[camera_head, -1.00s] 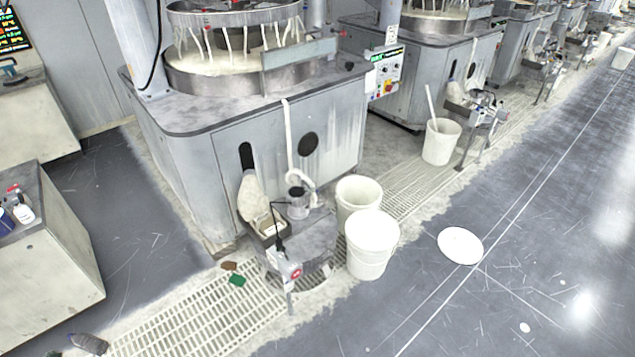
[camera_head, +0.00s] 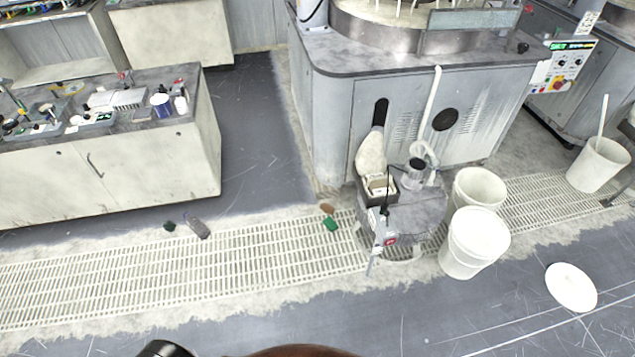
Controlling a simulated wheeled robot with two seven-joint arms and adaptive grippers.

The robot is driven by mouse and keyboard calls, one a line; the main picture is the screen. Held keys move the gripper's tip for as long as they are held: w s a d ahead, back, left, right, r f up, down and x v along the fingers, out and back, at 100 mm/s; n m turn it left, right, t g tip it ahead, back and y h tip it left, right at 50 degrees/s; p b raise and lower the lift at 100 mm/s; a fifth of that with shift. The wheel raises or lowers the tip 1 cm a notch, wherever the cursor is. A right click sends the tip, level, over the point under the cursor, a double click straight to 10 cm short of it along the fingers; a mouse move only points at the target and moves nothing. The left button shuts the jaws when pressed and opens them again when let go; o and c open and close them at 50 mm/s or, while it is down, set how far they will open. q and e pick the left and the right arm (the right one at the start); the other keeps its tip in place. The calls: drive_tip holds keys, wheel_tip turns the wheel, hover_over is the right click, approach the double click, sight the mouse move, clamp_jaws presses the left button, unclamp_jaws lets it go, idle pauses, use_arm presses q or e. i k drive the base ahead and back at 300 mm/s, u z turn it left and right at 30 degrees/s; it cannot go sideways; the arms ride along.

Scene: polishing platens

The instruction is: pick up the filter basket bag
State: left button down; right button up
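A pale cloth bag, which looks like the filter basket bag (camera_head: 371,152), stands upright against the front of the grey polishing machine. Its lower end sits at a small dark box-like basket (camera_head: 378,198) on top of a round grey tank. A white hose hangs down the machine to the right of the bag. Neither of my grippers shows in the head view. Only a dark part and a brown rounded part, probably mine, show at the bottom edge, well away from the bag.
An open white bucket (camera_head: 478,188) and a lidded white bucket (camera_head: 473,243) stand right of the tank. A white lid (camera_head: 571,287) lies on the floor. A cluttered workbench (camera_head: 110,165) is at left.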

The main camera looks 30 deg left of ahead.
sight(375, 185)
drive_tip(key=u, duration=0.7)
drive_tip(key=k, duration=0.45)
drive_tip(key=z, duration=0.55)
drive_tip(key=i, duration=0.85)
drive_tip(key=z, duration=0.7)
drive_tip(key=i, duration=0.85)
drive_tip(key=u, duration=0.65)
drive_tip(key=i, duration=0.8)
drive_tip(key=u, duration=0.7)
